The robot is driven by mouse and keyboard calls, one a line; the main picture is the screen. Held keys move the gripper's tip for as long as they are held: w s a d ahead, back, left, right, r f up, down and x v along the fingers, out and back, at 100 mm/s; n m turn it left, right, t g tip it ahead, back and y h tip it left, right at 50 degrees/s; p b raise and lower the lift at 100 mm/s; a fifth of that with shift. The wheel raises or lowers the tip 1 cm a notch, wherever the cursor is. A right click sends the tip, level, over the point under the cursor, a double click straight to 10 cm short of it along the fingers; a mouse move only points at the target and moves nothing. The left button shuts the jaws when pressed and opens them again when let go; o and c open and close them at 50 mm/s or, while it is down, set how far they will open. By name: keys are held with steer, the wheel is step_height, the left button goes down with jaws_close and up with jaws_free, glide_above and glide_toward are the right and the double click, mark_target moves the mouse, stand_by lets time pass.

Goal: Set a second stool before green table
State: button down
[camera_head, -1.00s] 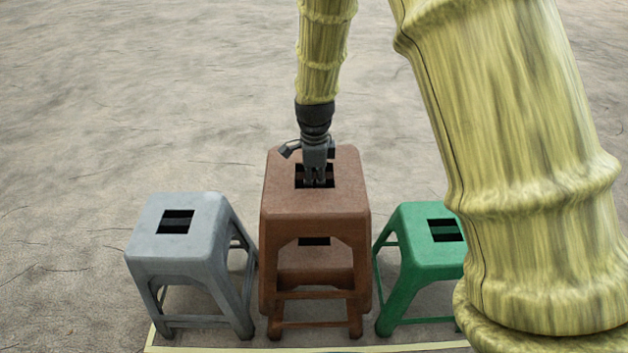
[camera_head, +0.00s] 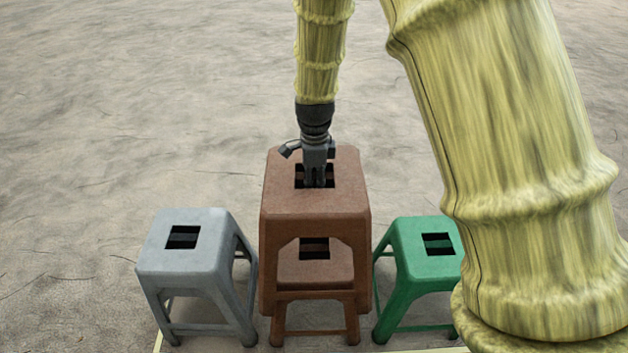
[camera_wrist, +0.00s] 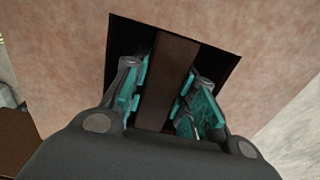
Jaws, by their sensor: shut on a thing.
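A brown stool (camera_head: 315,203) hangs upright from my gripper (camera_head: 316,183) in the head view. The gripper's fingers reach into the square opening in its seat. In the wrist view, my gripper (camera_wrist: 165,95) is shut around the brown bar (camera_wrist: 167,75) that crosses this opening, one teal-padded finger on each side. A second brown stool (camera_head: 318,270) stands directly below, its seat showing between the held stool's legs. I cannot tell whether the two touch.
A grey stool (camera_head: 195,247) stands to the left and a green stool (camera_head: 420,256) to the right, close beside the brown ones. My arm hides the green stool's right side. Pale floor (camera_head: 120,110) is open behind. A thin yellow strip shows at the bottom edge.

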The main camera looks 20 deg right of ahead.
step_height(320, 180, up, 16)
steer(key=p, duration=1.3)
steer(key=shift+f+p, duration=0.25)
steer(key=shift+p, duration=0.05)
